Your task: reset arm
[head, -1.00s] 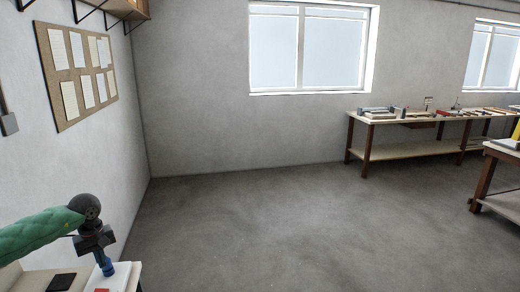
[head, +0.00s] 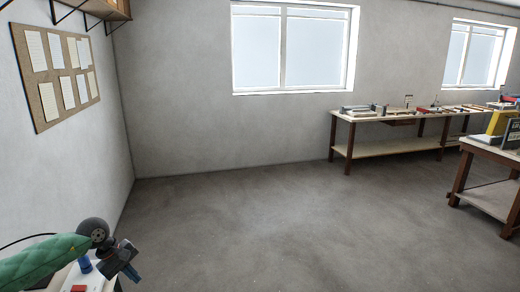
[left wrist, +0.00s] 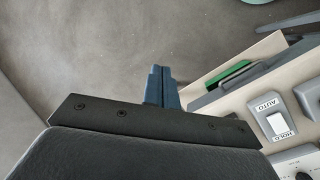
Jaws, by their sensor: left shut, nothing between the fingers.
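My left gripper (head: 133,273) is at the lower left of the head view, at the end of the green-sleeved arm. It points down and to the right, beside the bench corner. In the left wrist view its two blue fingers (left wrist: 162,86) are together with nothing between them, over bare grey floor. My right gripper is in neither view.
A bench top (head: 112,286) with a blue knob-like part (head: 85,264) is beside my left gripper. The left wrist view shows a panel with an AUTO/HOLD switch (left wrist: 278,122). A long workbench (head: 390,150) and another table (head: 490,202) stand right. The middle floor is clear.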

